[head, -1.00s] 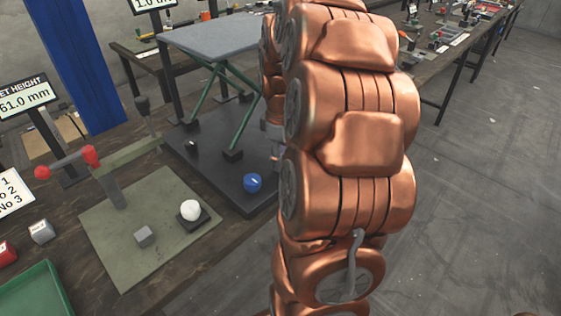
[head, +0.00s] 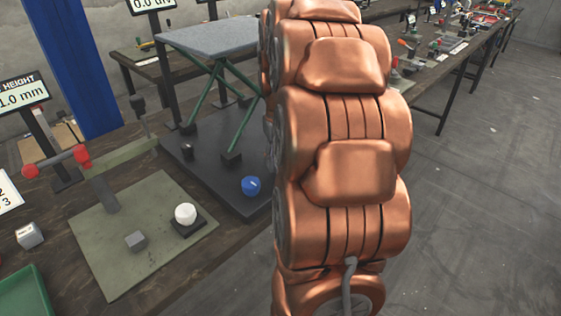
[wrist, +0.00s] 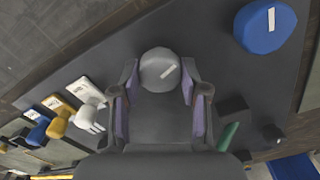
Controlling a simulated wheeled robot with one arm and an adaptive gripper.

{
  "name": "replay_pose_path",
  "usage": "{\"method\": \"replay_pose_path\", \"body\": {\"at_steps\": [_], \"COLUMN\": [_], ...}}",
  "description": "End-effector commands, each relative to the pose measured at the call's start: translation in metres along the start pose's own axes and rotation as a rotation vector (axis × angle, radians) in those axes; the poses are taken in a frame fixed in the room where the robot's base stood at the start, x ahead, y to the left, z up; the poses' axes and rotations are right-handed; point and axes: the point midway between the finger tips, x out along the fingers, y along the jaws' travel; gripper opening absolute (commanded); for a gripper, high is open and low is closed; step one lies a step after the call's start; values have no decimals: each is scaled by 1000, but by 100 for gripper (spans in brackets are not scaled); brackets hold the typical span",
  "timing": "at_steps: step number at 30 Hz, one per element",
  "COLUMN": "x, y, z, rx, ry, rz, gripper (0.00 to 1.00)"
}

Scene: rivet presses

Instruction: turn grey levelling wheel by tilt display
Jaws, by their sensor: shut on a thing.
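The grey levelling wheel (wrist: 158,66), with a pale mark on its top, sits between the two fingers of my gripper (wrist: 160,80) in the wrist view. My gripper is shut on it, one finger at each side. My copper arm (head: 345,150) hides the wheel and gripper in the head view. A display (head: 152,4) at the top of the head view seems to read 0.0; its label is cut off, so I cannot tell if it shows tilt.
A blue wheel (wrist: 265,27) stands to the right in the wrist view, also at the dark base plate's front (head: 251,186). Green legs carry a grey plate (head: 208,39). White, yellow and blue items (wrist: 60,124) lie left. A hand press (head: 110,165) stands on the bench.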

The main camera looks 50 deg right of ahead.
Motion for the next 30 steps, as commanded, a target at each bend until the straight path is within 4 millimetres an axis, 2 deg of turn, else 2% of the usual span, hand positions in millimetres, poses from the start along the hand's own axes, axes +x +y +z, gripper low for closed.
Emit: {"method": "replay_pose_path", "body": {"at_steps": [7, 21, 22, 29, 30], "x": [1, 1, 1, 0, 0], "y": [0, -1, -1, 0, 0], "z": [1, 1, 1, 1, 1], "rx": [67, 80, 80, 80, 80], "ry": [-4, -5, -5, -3, -3], "rz": [-2, -3, -3, -2, -1], "gripper": [10, 10, 45, 69, 70]}}
